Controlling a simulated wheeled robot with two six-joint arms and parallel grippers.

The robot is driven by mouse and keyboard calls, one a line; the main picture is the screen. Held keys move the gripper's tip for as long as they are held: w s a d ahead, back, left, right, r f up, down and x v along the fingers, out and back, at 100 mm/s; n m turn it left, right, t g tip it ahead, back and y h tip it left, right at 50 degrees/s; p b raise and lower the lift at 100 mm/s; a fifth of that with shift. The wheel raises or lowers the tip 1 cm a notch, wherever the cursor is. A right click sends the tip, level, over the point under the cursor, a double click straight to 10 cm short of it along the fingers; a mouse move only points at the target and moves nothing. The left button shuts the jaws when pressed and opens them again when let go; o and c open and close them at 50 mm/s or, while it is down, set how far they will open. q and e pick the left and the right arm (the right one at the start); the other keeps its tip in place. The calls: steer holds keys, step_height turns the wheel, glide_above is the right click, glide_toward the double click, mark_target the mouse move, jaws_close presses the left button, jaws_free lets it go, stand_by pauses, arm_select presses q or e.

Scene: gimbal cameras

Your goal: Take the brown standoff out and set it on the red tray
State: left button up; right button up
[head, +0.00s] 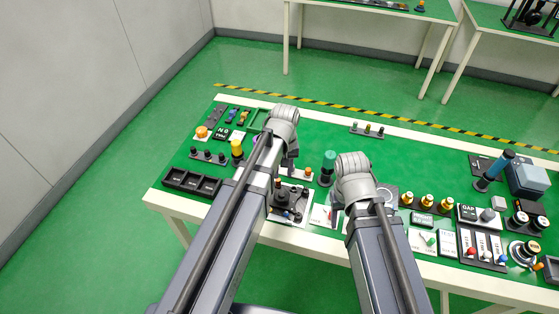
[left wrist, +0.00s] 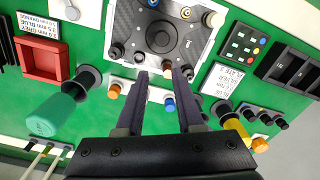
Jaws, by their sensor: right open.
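In the left wrist view, a small brown piece (left wrist: 168,72), seemingly the brown standoff, shows between my left gripper's fingertips (left wrist: 161,73), close to the right-hand finger. Its base is hard to make out. It is by the near edge of a dark square plate (left wrist: 165,58) bearing knobs and pegs. The left fingers are apart, with a gap between them. In the head view my left gripper (head: 289,163) hangs over the table's left half. The red tray (left wrist: 42,60) is at the left of the wrist view and looks empty. My right gripper (head: 335,199) is open, right of the plate.
A strip with orange (left wrist: 114,91) and blue (left wrist: 169,104) pegs lies below the fingers. A teal cylinder (head: 328,160) stands between my grippers, and a yellow one (head: 237,148) to the left. Several fixtures crowd the right half. Bare green table shows toward the back.

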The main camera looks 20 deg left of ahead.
mark_target(278, 183)
arm_select(q)
steer(key=shift+w+a+n, duration=0.7)
steer(key=shift+w+a, duration=0.3)
steer(key=shift+a, duration=0.1)
step_height(278, 183, down, 8)
steer(key=b, duration=0.8)
steer(key=shift+r, duration=0.1)
arm_select(e)
step_height(278, 183, down, 8)
steer(key=shift+r, duration=0.1)
arm_select(q)
steer(key=shift+c, duration=0.3)
jaws_close()
steer(key=shift+s, duration=0.1)
